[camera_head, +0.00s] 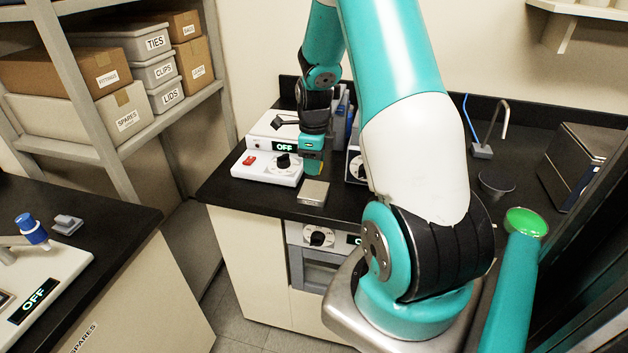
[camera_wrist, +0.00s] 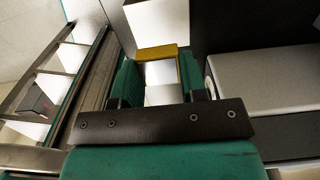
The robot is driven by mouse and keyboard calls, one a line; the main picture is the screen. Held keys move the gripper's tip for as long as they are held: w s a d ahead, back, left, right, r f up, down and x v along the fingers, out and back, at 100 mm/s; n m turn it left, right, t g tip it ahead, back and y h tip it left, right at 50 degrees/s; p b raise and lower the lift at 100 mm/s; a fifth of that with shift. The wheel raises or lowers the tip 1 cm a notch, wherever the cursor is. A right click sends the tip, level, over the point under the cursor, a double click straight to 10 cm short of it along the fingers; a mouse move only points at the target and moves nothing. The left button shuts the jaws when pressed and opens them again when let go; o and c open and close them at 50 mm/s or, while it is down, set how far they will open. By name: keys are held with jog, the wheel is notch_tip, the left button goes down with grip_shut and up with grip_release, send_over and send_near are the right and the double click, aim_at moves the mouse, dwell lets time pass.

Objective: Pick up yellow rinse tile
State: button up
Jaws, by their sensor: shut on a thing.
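The yellow rinse tile (camera_wrist: 156,52) shows in the wrist view as a yellow edge spanning the gap between my two green fingers. My gripper (camera_wrist: 158,68) is shut on it, one finger at each side. In the head view my gripper (camera_head: 313,168) points down over the black counter, in front of the white device with the OFF display. The tile is small and hard to make out between the fingers there. A small pale metallic plate (camera_head: 313,192) lies on the counter just below and in front of my gripper.
The white device (camera_head: 265,170) with a red switch and dial stands close beside my gripper. Another dial unit (camera_head: 354,165) is just right of it. A dark dish (camera_head: 497,182) and a dark box (camera_head: 582,168) are farther right. The counter's front edge is near.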

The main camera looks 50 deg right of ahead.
notch_tip(320, 180, up, 14)
jog(key=b, duration=0.1)
jog(key=shift+f, duration=0.25)
